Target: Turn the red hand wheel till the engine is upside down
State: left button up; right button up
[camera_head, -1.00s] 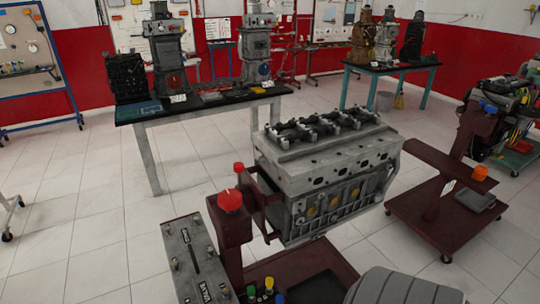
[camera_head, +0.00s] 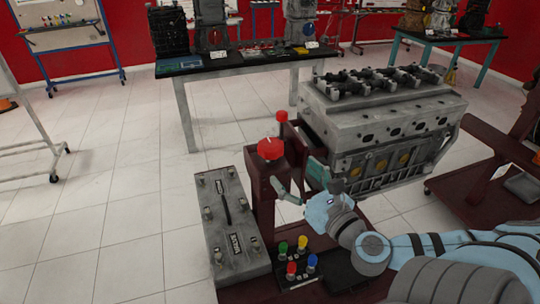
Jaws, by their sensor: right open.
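The engine (camera_head: 385,135) is a grey block held on a dark red stand. Its dark valve gear faces up, so it stands upright. The red hand wheel (camera_head: 271,149) sits on top of the stand's dark red post, left of the engine. A smaller red knob (camera_head: 282,116) shows just behind it. My right gripper (camera_head: 298,176) comes in from the lower right. Its fingers are spread and empty, just right of the post and a little below the wheel, apart from the wheel. My left gripper is out of view.
A small board with coloured knobs (camera_head: 297,262) sits in front on the stand's base. A workbench (camera_head: 240,66) stands behind. Another dark red stand (camera_head: 490,180) is at right.

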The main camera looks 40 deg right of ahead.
aim_at(271, 149)
jog(key=w, duration=0.1)
jog(key=w+b, duration=0.1)
jog(key=w, duration=0.1)
jog(key=w+d+b, duration=0.1)
jog(key=shift+w+d+f, duration=0.1)
jog(key=shift+w+f, duration=0.25)
jog(key=w, duration=0.4)
jog(key=w+b, duration=0.1)
jog(key=w, duration=0.1)
jog(key=shift+w+d+r, duration=0.2)
jog(key=shift+w+d, duration=0.05)
jog(key=shift+w, duration=0.1)
jog(key=shift+c, duration=0.3)
jog(key=c, duration=1.1)
